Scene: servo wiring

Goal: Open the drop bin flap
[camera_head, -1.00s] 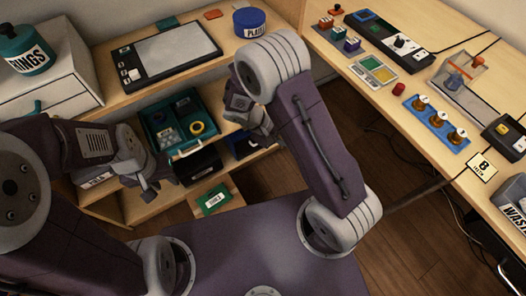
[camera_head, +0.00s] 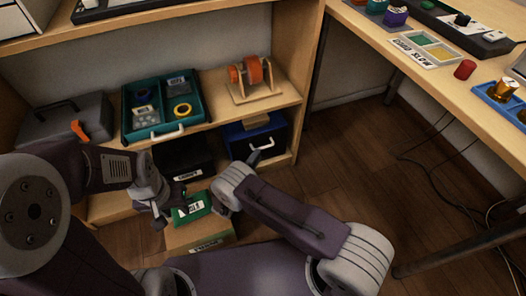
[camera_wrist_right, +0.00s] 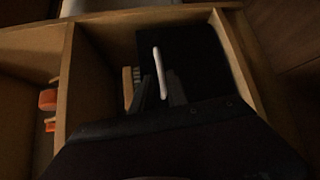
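A blue bin with a dark front (camera_head: 240,142) stands in the lower right shelf bay; I take its front to be the flap, and it looks closed. Its white handle (camera_head: 261,150) is on that front. In the right wrist view the handle (camera_wrist_right: 160,72) stands out pale against the dark front (camera_wrist_right: 198,60). My right gripper (camera_head: 252,163) is just in front of the bin. Its dark fingers (camera_wrist_right: 162,95) look apart around the handle's near end; contact is unclear. My left gripper (camera_head: 170,207) looks open and empty, beside a green labelled piece (camera_head: 191,208).
A teal tray (camera_head: 195,121) and a wooden stand with an orange spool (camera_head: 252,75) sit on the shelf above. A black labelled box (camera_head: 183,160) is left of the bin. A cardboard box (camera_head: 200,238) is in front. Floor (camera_head: 345,165) to the right is clear.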

